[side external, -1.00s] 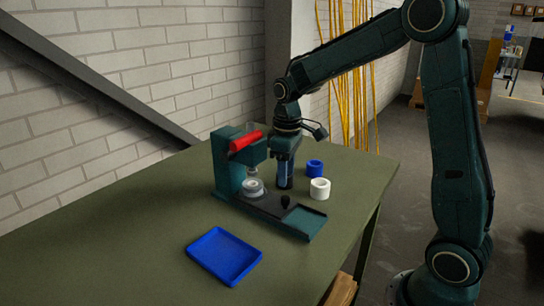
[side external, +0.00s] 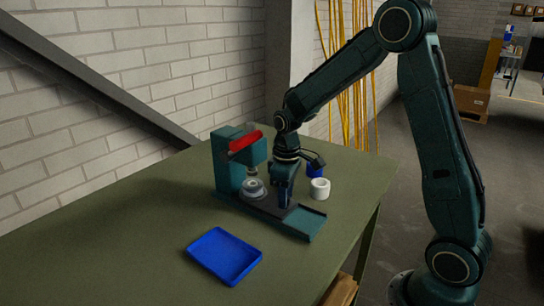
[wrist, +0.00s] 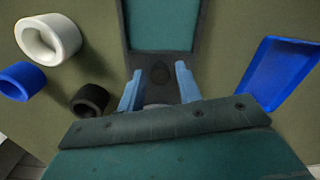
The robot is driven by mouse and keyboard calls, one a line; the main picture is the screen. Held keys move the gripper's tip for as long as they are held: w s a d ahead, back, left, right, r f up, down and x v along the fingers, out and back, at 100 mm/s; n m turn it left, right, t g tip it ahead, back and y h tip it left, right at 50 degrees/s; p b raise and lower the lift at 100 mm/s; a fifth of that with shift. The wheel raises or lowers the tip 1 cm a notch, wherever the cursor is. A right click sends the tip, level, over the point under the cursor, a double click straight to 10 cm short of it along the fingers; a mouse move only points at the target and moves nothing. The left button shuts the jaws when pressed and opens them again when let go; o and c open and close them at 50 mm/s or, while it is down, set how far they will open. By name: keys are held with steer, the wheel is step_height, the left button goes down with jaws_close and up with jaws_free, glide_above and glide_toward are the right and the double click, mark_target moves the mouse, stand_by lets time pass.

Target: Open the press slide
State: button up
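The teal press (side external: 228,165) with a red handle (side external: 245,141) stands on the table. Its dark slide (side external: 270,203) runs along the low base, with a round silver fixture (side external: 253,188) under the press head. My gripper (side external: 284,203) points down over the slide. Gaps show between the knob and both fingers. The knob is hidden behind my gripper in the side view.
A white ring (side external: 320,189) and a blue ring (side external: 314,170) stand on the table right of the press; a black ring (wrist: 90,100) shows near them in the wrist view. An empty blue tray (side external: 224,256) lies in front. The table's left part is clear.

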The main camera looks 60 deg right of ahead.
jaws_close()
steer(key=shift+s, duration=0.1)
steer(key=s, duration=1.1)
steer(key=shift+o, duration=1.5)
jaws_free()
steer(key=shift+r, duration=0.15)
